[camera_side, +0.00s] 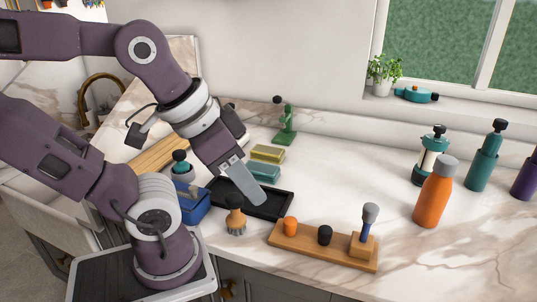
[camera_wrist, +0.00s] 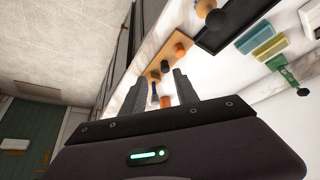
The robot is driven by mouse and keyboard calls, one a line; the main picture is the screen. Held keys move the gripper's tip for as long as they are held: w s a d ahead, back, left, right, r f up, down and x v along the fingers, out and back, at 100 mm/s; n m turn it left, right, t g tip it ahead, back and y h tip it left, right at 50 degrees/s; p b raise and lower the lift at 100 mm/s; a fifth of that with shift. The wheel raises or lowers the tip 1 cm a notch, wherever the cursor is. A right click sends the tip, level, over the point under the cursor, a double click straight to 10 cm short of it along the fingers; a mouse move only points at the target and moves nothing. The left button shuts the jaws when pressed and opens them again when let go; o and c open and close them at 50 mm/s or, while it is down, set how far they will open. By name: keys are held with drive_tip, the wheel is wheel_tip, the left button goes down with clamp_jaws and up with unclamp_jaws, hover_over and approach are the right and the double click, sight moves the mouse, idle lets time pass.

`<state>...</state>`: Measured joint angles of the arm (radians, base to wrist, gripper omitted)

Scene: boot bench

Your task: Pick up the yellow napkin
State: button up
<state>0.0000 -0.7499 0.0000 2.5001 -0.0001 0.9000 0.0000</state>
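A yellow folded block-like item (camera_side: 267,153), which looks like the yellow napkin, lies on the marble counter behind the black tray. It also shows at the right of the wrist view (camera_wrist: 268,48). A similar teal item (camera_side: 262,171) lies just in front of it. My gripper (camera_side: 247,188) hangs above the black tray, pointing down and to the right, apart from the yellow item. In the wrist view my gripper (camera_wrist: 159,76) has its two fingers spread with nothing held between them.
The black tray (camera_side: 280,209) is below my gripper. A wooden board (camera_side: 300,246) with knobs and a brush lies in front. A green stand (camera_side: 285,128) is behind the yellow item. An orange bottle (camera_side: 433,195) stands right.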

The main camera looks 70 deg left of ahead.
drive_tip(key=shift+o, duration=0.4)
drive_tip(key=o, duration=1.2)
